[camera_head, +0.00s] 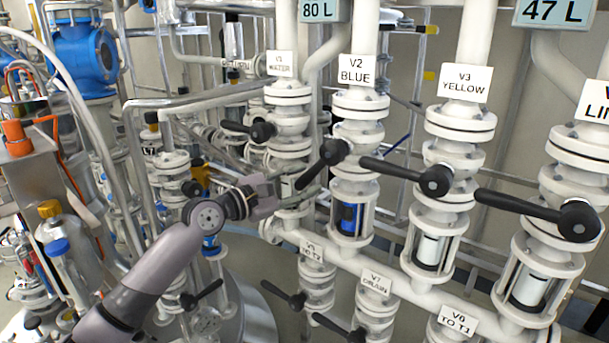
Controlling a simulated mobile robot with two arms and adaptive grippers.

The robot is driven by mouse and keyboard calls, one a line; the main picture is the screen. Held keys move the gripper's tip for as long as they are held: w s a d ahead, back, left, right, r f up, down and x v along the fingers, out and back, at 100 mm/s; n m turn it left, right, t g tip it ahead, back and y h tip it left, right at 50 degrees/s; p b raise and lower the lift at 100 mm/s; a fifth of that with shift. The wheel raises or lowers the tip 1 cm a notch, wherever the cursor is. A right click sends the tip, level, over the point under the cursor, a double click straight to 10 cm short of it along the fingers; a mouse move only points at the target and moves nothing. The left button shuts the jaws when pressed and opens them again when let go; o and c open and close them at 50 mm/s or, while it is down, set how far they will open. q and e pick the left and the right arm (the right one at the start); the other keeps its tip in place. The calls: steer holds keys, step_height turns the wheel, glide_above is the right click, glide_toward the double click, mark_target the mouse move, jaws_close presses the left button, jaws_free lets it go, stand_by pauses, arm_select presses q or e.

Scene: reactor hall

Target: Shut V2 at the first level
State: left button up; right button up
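Valve V2 (359,107) is on a white vertical pipe right of centre, under a label reading "V2 BLUE". Its black lever handle (320,165) slants down and to the left from a round hub. A sight glass (349,217) below it shows blue. My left gripper (268,194) is to the left of and below the tip of this handle, in front of the V1 pipe. It looks apart from the handle, though the depth is hard to judge. Its fingers are small and blend with the white pipes, so their opening is unclear. My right gripper is not in view.
V1 (287,107), with its black handle (259,131), is close on the left. V3 (456,122) is on the right, its handle (405,175) reaching left towards V2. Lower valves, including V7 (374,286), have black levers below.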

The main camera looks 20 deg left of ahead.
arm_select(q)
steer(key=shift+w+d, duration=0.3)
steer(key=shift+w, duration=0.1)
jaws_close()
stand_by(0.4)
